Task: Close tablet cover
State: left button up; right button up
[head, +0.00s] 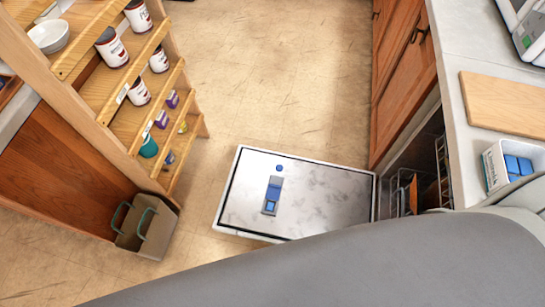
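The open dishwasher door (330,195) lies flat above the floor with its marbled, shiny inner face up. A narrow tablet dispenser (272,194) sits left of the middle of that face. It has a grey strip at its upper end, a blue part in the middle and a small lighter blue piece, possibly a tablet, in its lower end. I cannot clearly tell the cover from the rest of the dispenser at this size. A round blue cap (279,168) is just above it. Neither of my grippers is in view.
A wooden shelf rack (130,85) with cans stands at the left, a handled bin (146,226) below it. A white box of blue tablets (495,168) and a cutting board (503,104) are on the right counter. Floor (275,75) beyond the door is clear. A large grey shape covers the bottom.

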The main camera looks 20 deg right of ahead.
aim_at(274, 192)
jog(key=j+z, duration=0.35)
jog(key=z, duration=0.15)
jog(key=k+j+z, duration=0.15)
jog(key=j+z, duration=0.2)
jog(key=z, duration=0.15)
